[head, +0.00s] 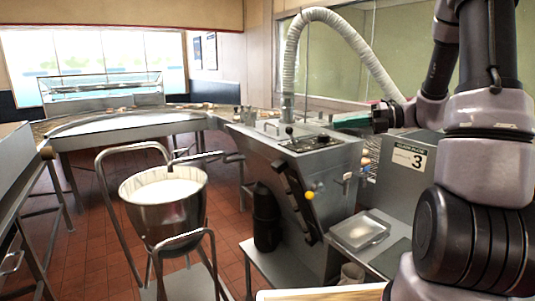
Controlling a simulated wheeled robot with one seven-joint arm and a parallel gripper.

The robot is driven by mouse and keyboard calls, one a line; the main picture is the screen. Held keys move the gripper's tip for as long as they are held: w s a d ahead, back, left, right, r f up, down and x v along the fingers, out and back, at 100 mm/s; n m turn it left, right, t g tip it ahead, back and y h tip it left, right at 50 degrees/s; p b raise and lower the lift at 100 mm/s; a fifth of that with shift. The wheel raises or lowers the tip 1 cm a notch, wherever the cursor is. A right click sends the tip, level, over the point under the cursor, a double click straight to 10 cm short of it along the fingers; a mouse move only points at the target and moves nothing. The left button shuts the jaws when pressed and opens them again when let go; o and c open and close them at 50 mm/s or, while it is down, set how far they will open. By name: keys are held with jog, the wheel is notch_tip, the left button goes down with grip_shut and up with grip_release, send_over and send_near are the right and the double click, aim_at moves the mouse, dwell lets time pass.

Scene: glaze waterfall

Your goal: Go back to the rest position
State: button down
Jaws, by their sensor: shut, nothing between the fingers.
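My arm fills the right side of the head view. My gripper (352,121) is at the end of it, pointing left, with greenish fingers that look shut and empty. It appears in front of the grey metal machine (318,160) with the knobs and levers on its top; the picture does not show whether they touch. The fingertips are small and hard to make out in detail.
A steel bowl (165,222) of white contents stands on a tubular cart at the left front. A white hose (290,62) arches behind. Red tiled floor (100,262) shows at left.

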jog(key=s+a+r+n+g+h, duration=0.2)
jog(key=s+a+n+h, duration=0.1)
jog(key=s+n, duration=0.45)
jog(key=s+a+r+n+g+h, duration=0.1)
jog(key=s+a+n+h, duration=0.1)
jog(key=s+n+h, duration=0.5)
jog(key=s+d+r+n+t+h, duration=0.3)
jog(key=s+r+n+t, duration=0.2)
jog(key=n, duration=1.2)
jog(key=shift+s+d+r, duration=0.35)
jog(key=shift+s, duration=0.15)
